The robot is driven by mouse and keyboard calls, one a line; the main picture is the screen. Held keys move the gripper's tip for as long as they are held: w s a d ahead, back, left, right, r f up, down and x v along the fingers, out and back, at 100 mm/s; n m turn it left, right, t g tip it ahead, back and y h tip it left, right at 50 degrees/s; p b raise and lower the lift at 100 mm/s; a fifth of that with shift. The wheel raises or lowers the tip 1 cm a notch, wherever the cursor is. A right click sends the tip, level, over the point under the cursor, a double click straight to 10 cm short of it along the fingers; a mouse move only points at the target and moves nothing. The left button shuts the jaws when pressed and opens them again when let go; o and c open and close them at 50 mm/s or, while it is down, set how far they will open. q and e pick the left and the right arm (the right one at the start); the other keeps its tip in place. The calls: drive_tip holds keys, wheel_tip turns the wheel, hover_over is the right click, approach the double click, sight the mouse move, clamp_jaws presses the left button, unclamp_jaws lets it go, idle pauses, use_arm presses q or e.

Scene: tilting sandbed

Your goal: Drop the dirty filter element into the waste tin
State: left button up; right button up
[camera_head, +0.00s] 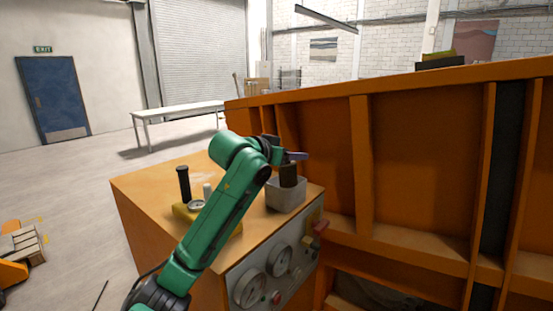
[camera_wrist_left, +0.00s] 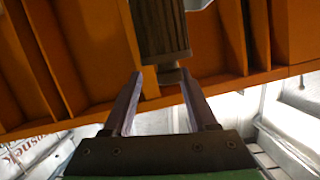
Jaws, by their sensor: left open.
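The dirty filter element (camera_head: 288,176) is a dark brown ribbed cylinder, upright at the grey waste tin (camera_head: 286,196) on the orange cabinet top. Its lower end overlaps the tin's opening; I cannot tell whether it rests inside. My left gripper (camera_head: 298,155) is level just above the element, its fingers pointing right. In the left wrist view the fingers (camera_wrist_left: 160,76) are spread, with the narrow end of the element (camera_wrist_left: 163,30) showing between their tips, no clear contact visible. A pale edge of the tin (camera_wrist_left: 200,4) shows there too. My right gripper is out of view.
On the cabinet top (camera_head: 150,190), left of my arm, stand a black-handled tool (camera_head: 184,184) and a yellow block with a gauge (camera_head: 195,208). A tall orange ribbed wall (camera_head: 415,150) rises right behind the tin. Gauges (camera_head: 250,288) line the cabinet front.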

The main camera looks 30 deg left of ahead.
use_arm(q)
drive_tip(key=b+v, duration=0.4)
drive_tip(key=v, duration=0.6)
drive_tip(key=shift+f, duration=0.1)
